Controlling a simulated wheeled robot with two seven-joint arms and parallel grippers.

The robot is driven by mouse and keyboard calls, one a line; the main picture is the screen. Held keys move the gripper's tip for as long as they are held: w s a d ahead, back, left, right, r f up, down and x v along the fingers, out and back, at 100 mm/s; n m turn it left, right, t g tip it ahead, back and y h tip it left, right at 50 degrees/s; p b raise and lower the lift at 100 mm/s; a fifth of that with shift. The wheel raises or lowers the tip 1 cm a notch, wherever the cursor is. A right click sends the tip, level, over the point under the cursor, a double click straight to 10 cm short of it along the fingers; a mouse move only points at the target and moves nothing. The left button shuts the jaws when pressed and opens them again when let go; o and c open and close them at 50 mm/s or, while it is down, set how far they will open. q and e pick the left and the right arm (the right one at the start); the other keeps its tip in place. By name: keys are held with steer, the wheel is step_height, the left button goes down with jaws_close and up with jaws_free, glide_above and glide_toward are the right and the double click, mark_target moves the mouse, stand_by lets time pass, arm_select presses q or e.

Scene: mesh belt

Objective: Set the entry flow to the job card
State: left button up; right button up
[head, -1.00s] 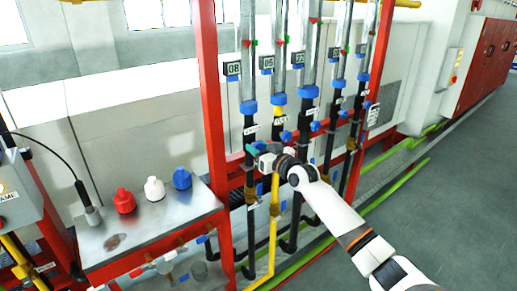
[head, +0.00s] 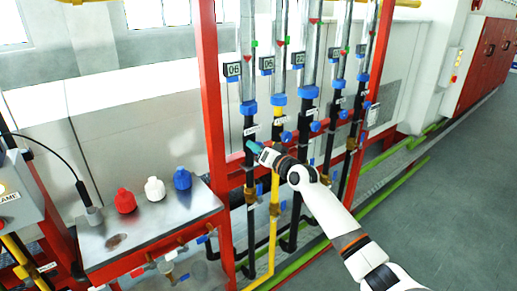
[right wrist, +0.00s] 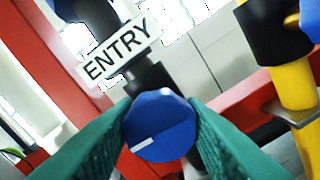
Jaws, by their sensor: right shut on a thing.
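The leftmost flow tube (head: 247,50) carries a small display (head: 232,69) that reads 06. Its ENTRY label is clear in the right wrist view (right wrist: 120,50). Just below the label is a blue valve knob (right wrist: 160,127) with a white mark on its face. My right gripper (head: 252,147) is at this knob, with its teal fingers on both sides of it, shut on it. In the head view the fingers mostly hide the knob. My left gripper is out of view.
Several more tubes with displays and blue knobs stand close to the right, one on a yellow pipe (head: 275,190). A red post (head: 211,100) stands left. A steel table (head: 150,225) holds red (head: 125,201), white (head: 154,189) and blue (head: 182,179) caps.

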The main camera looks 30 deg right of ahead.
stand_by(0.3)
steer(key=o, duration=1)
steer(key=shift+s, duration=0.1)
steer(key=s+d+b, duration=0.1)
steer(key=s+b, duration=0.1)
steer(key=s, duration=0.9)
steer(key=shift+s, duration=0.4)
